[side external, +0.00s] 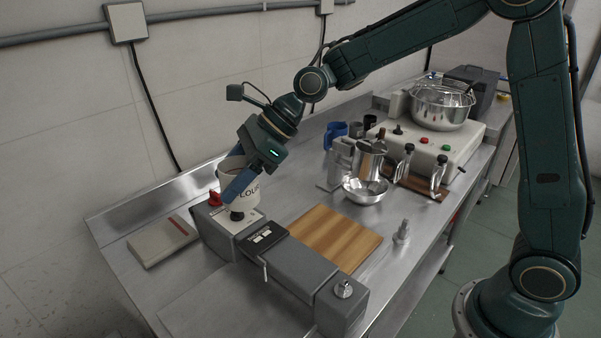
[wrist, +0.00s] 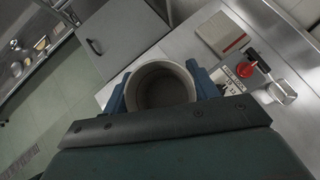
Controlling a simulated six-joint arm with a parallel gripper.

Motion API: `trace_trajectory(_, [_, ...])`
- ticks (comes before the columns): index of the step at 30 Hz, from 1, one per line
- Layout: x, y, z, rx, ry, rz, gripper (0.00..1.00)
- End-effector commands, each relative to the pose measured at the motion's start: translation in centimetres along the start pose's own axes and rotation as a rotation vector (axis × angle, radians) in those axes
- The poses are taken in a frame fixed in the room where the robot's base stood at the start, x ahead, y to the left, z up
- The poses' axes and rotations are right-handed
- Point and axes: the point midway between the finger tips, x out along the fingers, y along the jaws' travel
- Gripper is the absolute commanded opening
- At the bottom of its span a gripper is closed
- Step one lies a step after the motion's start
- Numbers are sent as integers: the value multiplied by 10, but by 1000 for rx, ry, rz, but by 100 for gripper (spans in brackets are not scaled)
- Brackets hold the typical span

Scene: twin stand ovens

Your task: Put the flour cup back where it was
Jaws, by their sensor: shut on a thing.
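The flour cup (side external: 236,196) is a pale cup with dark lettering, partly hidden by my gripper in the side view. In the wrist view the cup (wrist: 161,86) shows its round open rim, with a grey-brown inside. My gripper (side external: 238,186) is shut on the cup, with a blue finger on each side of it. The gripper (wrist: 160,92) also shows in the wrist view. The cup is upright or nearly so, at the left end of the grey bench unit (side external: 310,277). I cannot tell whether its base touches anything.
A red knob (side external: 214,199) is close to the cup. A flat beige box (side external: 161,241) lies to the left. A wooden board (side external: 335,237), a metal bowl (side external: 365,191) and a metal pot (side external: 370,160) are to the right. The steel counter at front left is clear.

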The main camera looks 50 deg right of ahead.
Motion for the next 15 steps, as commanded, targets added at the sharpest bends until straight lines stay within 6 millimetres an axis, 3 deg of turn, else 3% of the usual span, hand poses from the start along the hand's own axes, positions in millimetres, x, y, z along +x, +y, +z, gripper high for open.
trace_trajectory(1, [8, 16, 5, -23, 2, 22, 33])
trace_trajectory(6, [28, 56, 13, -80, 8, 73, 33])
trace_trajectory(10, [38, 78, 17, -113, 9, 100, 33])
trace_trajectory(15, [43, 92, 18, -131, 12, 116, 33])
